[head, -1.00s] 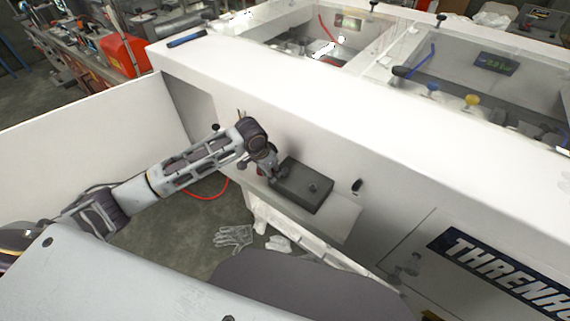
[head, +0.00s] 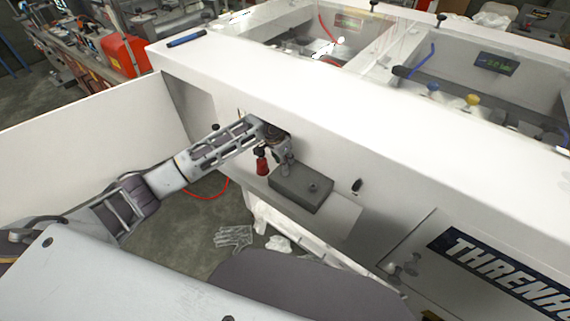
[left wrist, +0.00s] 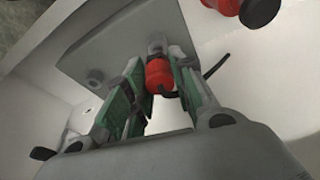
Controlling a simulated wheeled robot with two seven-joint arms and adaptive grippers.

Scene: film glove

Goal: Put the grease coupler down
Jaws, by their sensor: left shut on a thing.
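The grease coupler (left wrist: 159,76), red with a grey end, is between the green-padded fingers of my left gripper (left wrist: 158,88) in the left wrist view. My left gripper (head: 286,166) is shut on it. In the head view the gripper is at the left end of a dark grey box (head: 301,188) on a ledge by the white machine. The box's flat grey face (left wrist: 112,42) lies behind the coupler in the left wrist view. Whether the coupler touches the box, I cannot tell; the fingers hide part of it. My right gripper is not in view.
A red, black-topped part (head: 262,163) is just left of the gripper, close to it. The box has a small knob (head: 312,187) on top. The white machine wall (head: 330,150) rises behind. Gloves (head: 234,237) lie below, and a red hose (head: 206,194) hangs left.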

